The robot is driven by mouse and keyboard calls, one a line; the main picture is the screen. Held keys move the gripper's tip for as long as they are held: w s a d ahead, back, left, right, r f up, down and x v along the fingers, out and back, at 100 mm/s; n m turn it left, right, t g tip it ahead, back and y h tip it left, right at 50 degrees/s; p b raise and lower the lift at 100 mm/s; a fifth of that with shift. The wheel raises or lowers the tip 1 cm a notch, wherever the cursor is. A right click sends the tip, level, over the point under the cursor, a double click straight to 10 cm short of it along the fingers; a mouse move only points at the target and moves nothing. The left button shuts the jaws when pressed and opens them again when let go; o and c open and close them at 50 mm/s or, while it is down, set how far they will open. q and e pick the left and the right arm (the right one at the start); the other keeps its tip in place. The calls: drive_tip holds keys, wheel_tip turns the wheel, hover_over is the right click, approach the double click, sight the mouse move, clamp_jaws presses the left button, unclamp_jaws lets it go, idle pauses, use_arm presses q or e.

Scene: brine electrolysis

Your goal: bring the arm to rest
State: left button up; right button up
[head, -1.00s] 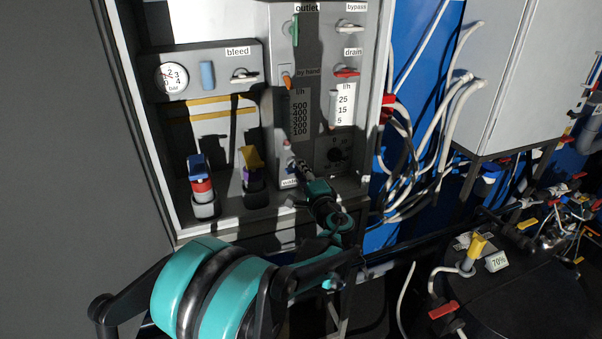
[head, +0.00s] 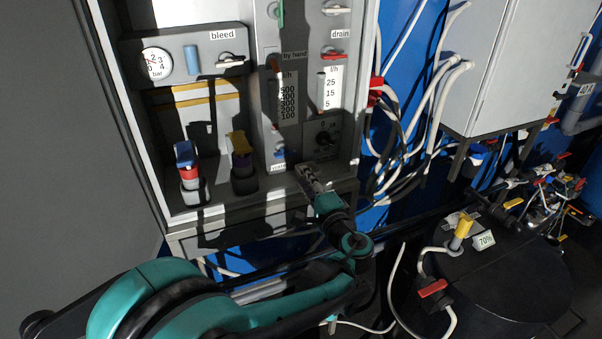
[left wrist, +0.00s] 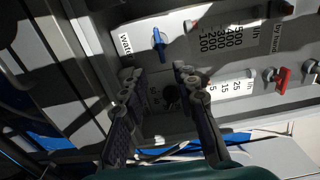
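My left arm comes in from the lower left in the head view. Its gripper (head: 308,180) is in front of the lower right of the grey control panel (head: 262,40), below the black knob (head: 324,138). In the left wrist view the two fingers of the left gripper (left wrist: 160,82) stand apart with nothing held between them. The black knob (left wrist: 172,97) shows in the gap behind them. A blue valve handle (left wrist: 158,42) beside the "water" label is beyond the fingertips, apart from them. My right gripper is in neither view.
Two bottles, one with a blue top (head: 187,168) and one with a yellow top (head: 241,155), stand in the cabinet's left recess. White hoses (head: 436,110) hang right of the cabinet. A black drum (head: 500,280) with a red-handled valve (head: 433,288) is at lower right.

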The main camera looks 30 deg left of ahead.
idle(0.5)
use_arm(q)
drive_tip(key=s+f+n+g+h+b, duration=0.35)
drive_tip(key=s+f+h, duration=0.25)
drive_tip(key=s+f, duration=0.45)
drive_tip(key=s+d+f+n+h+b, duration=0.1)
drive_tip(key=s+d+f+n+h, duration=0.3)
drive_tip(key=s+d+f+h, duration=0.3)
drive_tip(key=s+d+f+g, duration=0.1)
drive_tip(key=s+d, duration=0.2)
drive_tip(key=d, duration=0.1)
drive_tip(key=shift+s+d+f+n+h, duration=0.2)
drive_tip(key=shift+s+f+n+h, duration=0.05)
drive_tip(key=shift+s+n+h, duration=0.15)
